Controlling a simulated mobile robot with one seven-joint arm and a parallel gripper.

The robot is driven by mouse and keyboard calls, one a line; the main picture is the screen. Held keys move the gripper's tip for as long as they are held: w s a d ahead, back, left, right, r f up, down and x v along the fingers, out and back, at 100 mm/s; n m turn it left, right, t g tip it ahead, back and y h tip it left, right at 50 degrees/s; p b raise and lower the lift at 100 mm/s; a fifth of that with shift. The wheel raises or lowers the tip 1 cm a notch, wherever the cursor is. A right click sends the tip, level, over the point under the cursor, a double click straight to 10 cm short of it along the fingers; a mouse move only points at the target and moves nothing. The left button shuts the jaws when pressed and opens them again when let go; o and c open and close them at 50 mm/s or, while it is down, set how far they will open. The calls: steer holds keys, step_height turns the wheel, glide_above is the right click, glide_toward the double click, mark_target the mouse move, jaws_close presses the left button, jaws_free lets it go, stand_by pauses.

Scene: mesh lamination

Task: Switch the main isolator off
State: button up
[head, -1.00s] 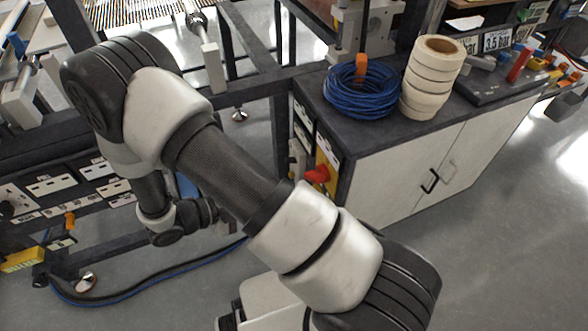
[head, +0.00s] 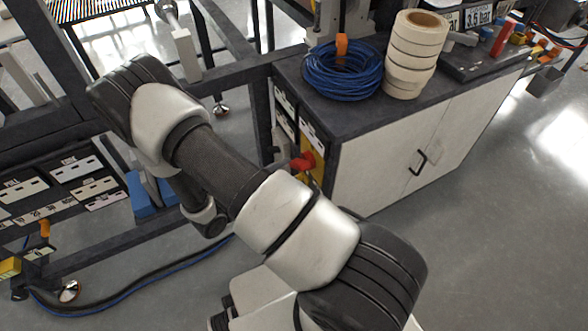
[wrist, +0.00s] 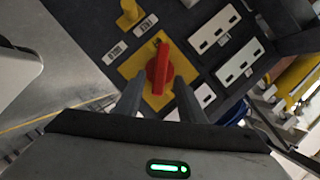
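The main isolator is a red rotary handle (wrist: 158,70) on a yellow plate (wrist: 131,66), set in a dark panel. In the wrist view the handle's long axis runs roughly up and down. The handle also shows in the head view (head: 303,162) on the end of the cabinet. My gripper (wrist: 157,84) is open, with one finger on each side of the handle's lower part. I cannot tell whether the fingers touch it. In the head view my gripper cannot be made out.
White label plates (wrist: 213,33) and a yellow knob (wrist: 129,14) sit near the isolator on the panel. On the cabinet top (head: 365,118) are a blue cable coil (head: 342,77) and a stack of tape rolls (head: 412,60). A machine frame stands left; floor at right is clear.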

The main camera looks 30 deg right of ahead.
mark_target(296, 169)
steer(key=shift+x, duration=1.95)
jaws_close()
steer(key=shift+b, duration=0.3)
steer(key=m+t, duration=0.1)
steer(key=m+b, duration=0.1)
steer(key=m, duration=0.1)
steer(key=shift+s+f+t+h, duration=0.1)
steer(key=shift+f+t+h, duration=0.25)
steer(key=shift+t+h, duration=0.05)
steer(key=shift+f+m+t+h+b, duration=0.15)
steer(key=shift+m+h+b, duration=0.2)
steer(key=shift+m, duration=0.55)
steer(key=shift+m+t+h+b, duration=0.15)
steer(key=shift+m+h+b, duration=0.2)
steer(key=shift+m, duration=0.55)
